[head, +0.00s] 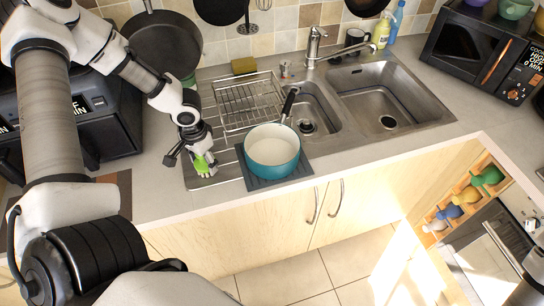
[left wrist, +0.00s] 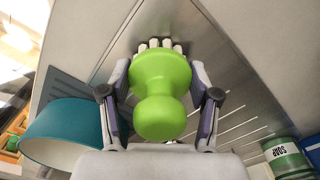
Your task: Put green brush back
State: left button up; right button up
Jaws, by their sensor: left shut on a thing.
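My left gripper (head: 190,155) is shut on the green brush (head: 201,164), over the sink's steel drainboard at the left. In the left wrist view the brush (left wrist: 160,85) sits between the two fingers (left wrist: 160,105), with its rounded green handle toward the camera and pale bristles at the far end. I cannot tell whether the bristles touch the steel. A green can marked SOAP (left wrist: 287,158) shows at the lower right of the left wrist view; in the head view a green can (head: 188,81) stands behind the arm. My right gripper is not in view.
A teal pot (head: 272,160) stands on a dark mat (head: 258,182) just right of the brush. A wire dish rack (head: 246,103) and yellow sponge (head: 244,66) are behind it. A wooden rack (head: 462,181) with colored items is at the lower right.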

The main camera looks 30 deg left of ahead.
pick_arm(q)
jog(key=shift+f, duration=0.35)
jog(key=o, duration=1.3)
jog(key=shift+c, duration=0.2)
jog(key=shift+o, duration=0.9)
jog(key=shift+r, duration=0.2)
notch_tip(320, 180, up, 12)
jog(key=shift+f, duration=0.1)
jog(key=shift+d+f, duration=0.1)
